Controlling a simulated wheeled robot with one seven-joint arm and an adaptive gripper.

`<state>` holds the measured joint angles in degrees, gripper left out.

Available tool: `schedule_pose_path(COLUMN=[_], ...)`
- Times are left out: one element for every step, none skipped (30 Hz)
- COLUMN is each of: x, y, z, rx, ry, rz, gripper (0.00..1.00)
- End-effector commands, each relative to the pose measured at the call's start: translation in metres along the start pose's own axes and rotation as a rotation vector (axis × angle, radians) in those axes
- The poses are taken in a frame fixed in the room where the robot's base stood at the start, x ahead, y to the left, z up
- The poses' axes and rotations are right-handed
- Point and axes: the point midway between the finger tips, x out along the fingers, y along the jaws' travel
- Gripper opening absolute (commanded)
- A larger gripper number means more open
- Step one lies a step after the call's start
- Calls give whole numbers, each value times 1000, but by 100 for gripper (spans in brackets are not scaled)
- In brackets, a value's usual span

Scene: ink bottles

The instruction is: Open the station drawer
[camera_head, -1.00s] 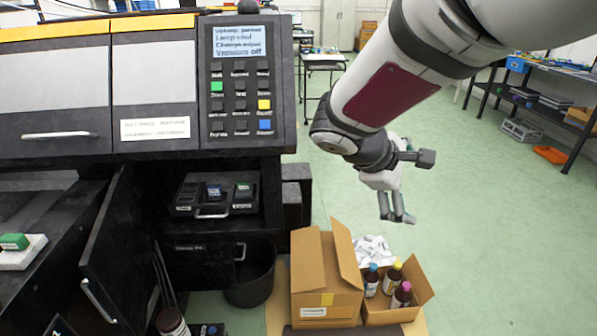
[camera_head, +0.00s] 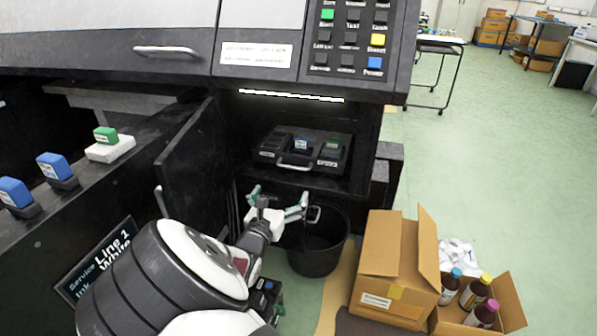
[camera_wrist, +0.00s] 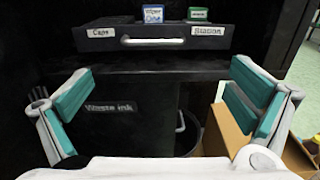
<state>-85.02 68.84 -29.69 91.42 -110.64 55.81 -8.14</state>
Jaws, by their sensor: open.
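The station drawer (camera_head: 268,153) is a shallow black unit inside the open compartment, with a light bar handle (camera_head: 295,165) on its front. In the wrist view the drawer front (camera_wrist: 265,38) carries the labels "Caps" and "Station", with the handle (camera_wrist: 152,41) between them. A blue block (camera_head: 301,143) and a green block (camera_head: 331,149) sit in it. My gripper (camera_head: 279,203) is open and empty, below and in front of the drawer. In the wrist view its teal-padded fingers (camera_wrist: 165,100) are spread wide, and the handle appears above and between them, apart from both.
The compartment door (camera_head: 190,155) stands open left of my gripper. Below the drawer is a "Waste ink" panel (camera_wrist: 108,125) with a handle; a black bin (camera_head: 318,250) stands there. Cardboard boxes (camera_head: 392,260) with bottles are right. Open floor (camera_head: 480,150) lies beyond.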

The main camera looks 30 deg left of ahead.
Motion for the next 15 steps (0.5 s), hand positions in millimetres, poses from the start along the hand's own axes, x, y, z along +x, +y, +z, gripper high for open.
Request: schedule_pose_path(x=[-1,-1,1,3,6,11,15,20,26,32,38,47,52,59,66], y=[5,7,8,8,8,8,7,7,7,7,7,7,7,7,7], z=[-4,-5,-6,-6,-6,-6,-6,-6,-6,-6,-6,-6,-6,-6,-6], rx=[-12,-15,-17,-17,-16,-16,-16,-15,-16,-15,-14,-13,-14,-14,-13], ry=[-4,-5,-5,-6,-6,-6,-6,-6,-5,-6,-6,-6,-6,-6,-5], rz=[15,20,23,24,23,21,20,20,20,20,19,19,19,18,18], gripper=[100,100,100,100,100,100,100,100,100,100,100,100,100,100,100])
